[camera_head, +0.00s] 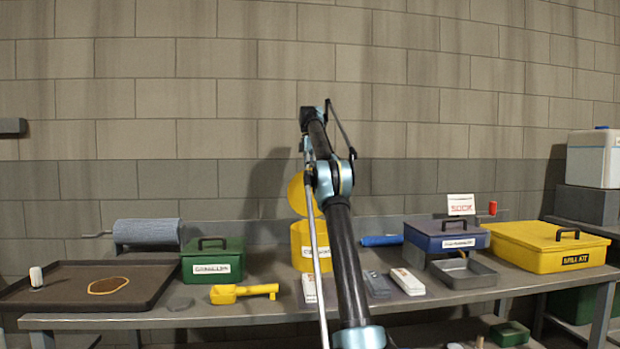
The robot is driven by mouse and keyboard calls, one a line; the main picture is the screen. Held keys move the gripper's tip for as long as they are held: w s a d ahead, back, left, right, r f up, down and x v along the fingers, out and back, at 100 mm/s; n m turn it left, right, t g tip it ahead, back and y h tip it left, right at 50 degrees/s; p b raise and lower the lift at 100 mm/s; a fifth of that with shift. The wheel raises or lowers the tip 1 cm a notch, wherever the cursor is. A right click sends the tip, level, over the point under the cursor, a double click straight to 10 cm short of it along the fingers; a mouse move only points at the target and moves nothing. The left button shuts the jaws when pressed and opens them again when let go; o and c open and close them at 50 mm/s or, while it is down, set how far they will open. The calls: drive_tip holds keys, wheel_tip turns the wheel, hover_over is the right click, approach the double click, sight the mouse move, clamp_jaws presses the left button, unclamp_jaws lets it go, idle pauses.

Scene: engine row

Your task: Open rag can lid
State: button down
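The rag can is a yellow can (301,240) with a white label, standing on the bench at the middle, partly hidden behind my arm. Its round yellow lid (297,194) stands raised and steeply tilted above the can's body, so the can looks open. My arm crosses in front of the right part of the can and lid. My gripper cannot be made out; it seems hidden behind my arm links near the lid. Whether it touches the lid cannot be told.
A green box (212,267) and a yellow scoop (243,292) stand left of the can. A dark tray (50,303) lies far left. A blue box (430,238), grey tray (482,276) and yellow kit box (560,262) stand right. The wall is close behind.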

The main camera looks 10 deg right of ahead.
drive_tip(key=shift+r, duration=0.1)
idle(0.4)
drive_tip(key=c, duration=2)
unclamp_jaws()
drive_tip(key=o, duration=0.3)
drive_tip(key=shift+r, duration=0.1)
drive_tip(key=shift+o, duration=0.2)
